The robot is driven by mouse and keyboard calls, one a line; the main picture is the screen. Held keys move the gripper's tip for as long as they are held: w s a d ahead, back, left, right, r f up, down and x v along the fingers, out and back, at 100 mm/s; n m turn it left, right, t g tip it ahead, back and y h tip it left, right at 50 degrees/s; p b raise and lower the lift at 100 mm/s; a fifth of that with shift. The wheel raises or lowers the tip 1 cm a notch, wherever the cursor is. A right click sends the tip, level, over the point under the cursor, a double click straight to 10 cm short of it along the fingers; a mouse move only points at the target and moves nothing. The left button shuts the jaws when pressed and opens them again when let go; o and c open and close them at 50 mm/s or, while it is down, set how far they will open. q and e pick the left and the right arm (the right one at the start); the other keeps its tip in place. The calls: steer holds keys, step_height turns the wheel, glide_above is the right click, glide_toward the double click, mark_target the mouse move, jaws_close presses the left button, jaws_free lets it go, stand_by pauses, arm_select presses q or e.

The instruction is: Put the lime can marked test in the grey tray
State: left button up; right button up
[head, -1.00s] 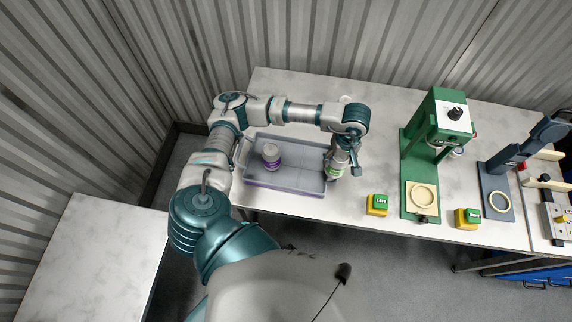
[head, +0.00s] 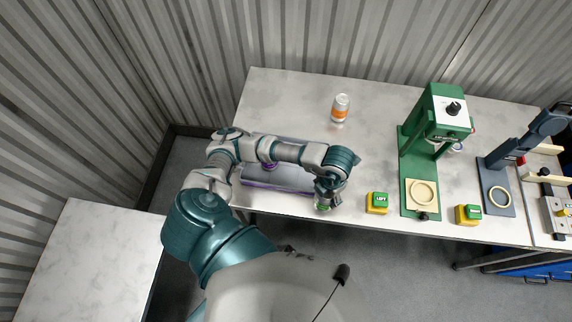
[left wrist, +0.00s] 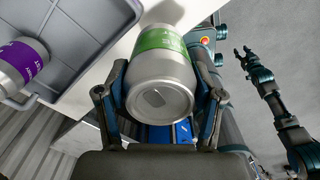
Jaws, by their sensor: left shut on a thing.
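My left gripper (head: 327,192) is shut on the lime can (head: 322,208), near the table's front edge, just right of the grey tray (head: 300,180). In the left wrist view the can (left wrist: 160,75) sits between both fingers, its silver end toward the camera and its lime label (left wrist: 163,39) partly showing. I cannot read a test mark. The tray (left wrist: 85,40) is at upper left there, apart from the can. A purple-labelled can (left wrist: 20,65) is in the tray, mostly hidden by my arm in the head view. My right gripper (left wrist: 245,55) appears open and empty at the right.
An orange-labelled can (head: 340,108) stands at the back of the table. Right of the tray are a yellow-green LEFT button (head: 377,203), a green seamer (head: 420,150), another button (head: 468,215) and a blue-grey press (head: 497,185). The back left of the table is clear.

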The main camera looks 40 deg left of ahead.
arm_select(q)
steer(key=shift+s+d+n, duration=0.1)
steer(key=shift+s+n, duration=0.1)
steer(key=shift+n, duration=0.3)
steer(key=shift+w, duration=0.1)
steer(key=shift+n, duration=0.3)
steer(key=w+a+f+p, duration=0.1)
steer(key=w+a, duration=0.2)
steer(key=a, duration=0.1)
steer(key=w+a+f+p, duration=0.1)
steer(key=w+a+f, duration=0.1)
steer(key=w+a, duration=0.1)
steer(key=w+a+f+p, duration=0.1)
steer(key=w+a, duration=0.3)
steer(key=a, duration=0.1)
steer(key=shift+f, duration=0.3)
steer(key=shift+w+f, duration=0.1)
steer(key=shift+f, duration=0.15)
steer(key=shift+f, duration=0.1)
steer(key=o, duration=1.5)
steer(key=shift+a, duration=0.1)
